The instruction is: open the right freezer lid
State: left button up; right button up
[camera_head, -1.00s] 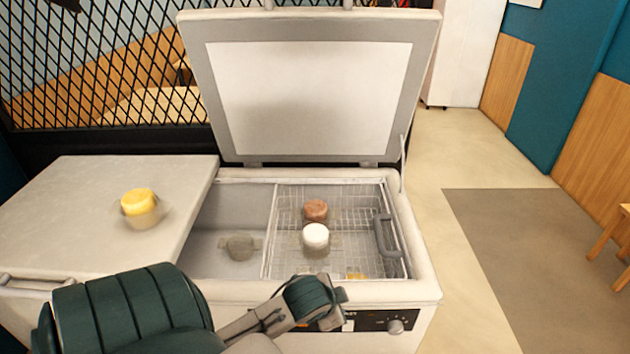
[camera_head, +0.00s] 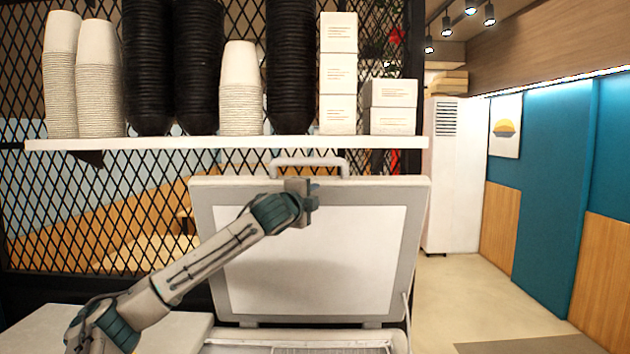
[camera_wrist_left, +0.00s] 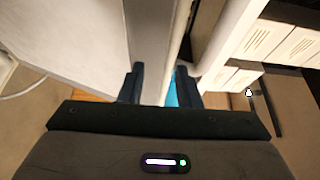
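The right freezer lid (camera_head: 312,262) stands raised and upright in the head view, its pale inner panel facing me. Its handle (camera_head: 308,162) shows on the top edge. My left gripper (camera_head: 308,196) is at the lid's upper edge, just below the handle. In the left wrist view, the left gripper's two fingers (camera_wrist_left: 160,88) are apart, with the lid's edge (camera_wrist_left: 152,45) showing beyond and between them. I cannot tell whether they touch it. The freezer opening (camera_head: 300,343) shows only at the bottom of the head view. My right gripper is not in view.
A white shelf (camera_head: 230,143) with stacked cups and boxes (camera_head: 338,75) runs above the lid. A black mesh screen (camera_head: 120,210) is behind. The closed left lid (camera_head: 40,330) is at lower left. Open floor (camera_head: 460,290) lies to the right.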

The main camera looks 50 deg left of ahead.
pick_arm(q)
send_near(311, 161)
jog(key=x, duration=0.2)
jog(key=shift+t+y, duration=0.4)
jog(key=p+x, duration=0.2)
jog(key=x, duration=0.1)
jog(key=p+x, duration=0.6)
jog(key=shift+w+a+f, duration=0.15)
jog(key=shift+w+f, duration=0.2)
jog(key=shift+w+a+f+p, duration=0.1)
jog(key=shift+w+a+p, duration=0.15)
jog(key=shift+w+p, duration=0.3)
jog(key=shift+w, duration=0.1)
jog(key=shift+f, duration=0.1)
grip_shut()
